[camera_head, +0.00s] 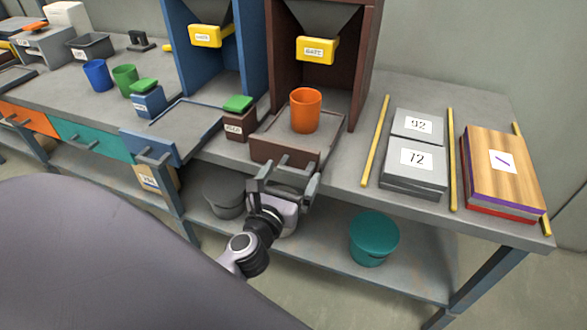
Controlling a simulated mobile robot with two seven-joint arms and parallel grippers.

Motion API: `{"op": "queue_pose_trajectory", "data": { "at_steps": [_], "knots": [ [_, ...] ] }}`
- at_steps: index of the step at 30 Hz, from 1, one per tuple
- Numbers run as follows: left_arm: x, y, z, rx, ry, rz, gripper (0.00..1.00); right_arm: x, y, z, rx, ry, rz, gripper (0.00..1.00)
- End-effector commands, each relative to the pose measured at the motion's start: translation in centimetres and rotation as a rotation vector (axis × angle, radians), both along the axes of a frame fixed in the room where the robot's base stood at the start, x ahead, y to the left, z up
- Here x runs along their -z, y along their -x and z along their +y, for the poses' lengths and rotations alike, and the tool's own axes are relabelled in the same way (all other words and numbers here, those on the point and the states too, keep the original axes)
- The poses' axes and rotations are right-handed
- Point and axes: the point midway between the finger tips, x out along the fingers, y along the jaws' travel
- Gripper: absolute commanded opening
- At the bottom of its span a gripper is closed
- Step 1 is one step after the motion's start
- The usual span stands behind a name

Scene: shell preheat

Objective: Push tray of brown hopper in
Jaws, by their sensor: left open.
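The brown hopper (367,60) stands at the back of the bench, with a yellow labelled gate (317,50) on its front. Its brown tray (272,152) sticks out toward me at the bench's front, and an orange cup (305,110) stands upright on it. The tray's front carries a grey bar handle. My left gripper (287,183) is open, its fingers just in front of and below the tray front, near the handle. I cannot tell whether they touch it. My right gripper is not in view.
A blue hopper (183,50) stands left, with its blue tray (150,147) also out. A small brown box with a green top (238,122) sits between the trays. Grey plates (418,165), yellow rods (375,140) and wooden boards (500,165) lie right. A teal bucket (374,240) stands on the lower shelf.

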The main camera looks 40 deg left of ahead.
Motion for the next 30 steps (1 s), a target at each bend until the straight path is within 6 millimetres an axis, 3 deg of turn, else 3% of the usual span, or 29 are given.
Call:
{"op": "queue_pose_trajectory", "data": {
  "at_steps": [6, 16, 17, 23, 24, 30],
  "knots": [
    [0.0, -1.7, 0.4, 0.0, 0.001, 0.0, 1.0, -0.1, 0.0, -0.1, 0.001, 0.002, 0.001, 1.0],
    [0.0, -2.0, 0.5, 0.0, 0.001, 0.0, 1.0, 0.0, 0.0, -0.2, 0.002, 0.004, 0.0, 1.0],
    [0.0, -2.0, 0.5, 0.0, 0.001, 0.0, 0.94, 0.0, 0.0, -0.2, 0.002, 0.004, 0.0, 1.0],
    [0.0, -2.0, 0.5, 0.0, 0.001, 0.001, 0.28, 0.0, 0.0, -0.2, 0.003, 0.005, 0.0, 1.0],
    [0.0, -2.0, 0.5, 0.0, 0.001, 0.001, 0.25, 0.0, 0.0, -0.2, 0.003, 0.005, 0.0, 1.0],
    [0.0, -3.3, 0.7, 0.002, 0.0, -0.001, 0.25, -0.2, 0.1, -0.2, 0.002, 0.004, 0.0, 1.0]
  ]
}}
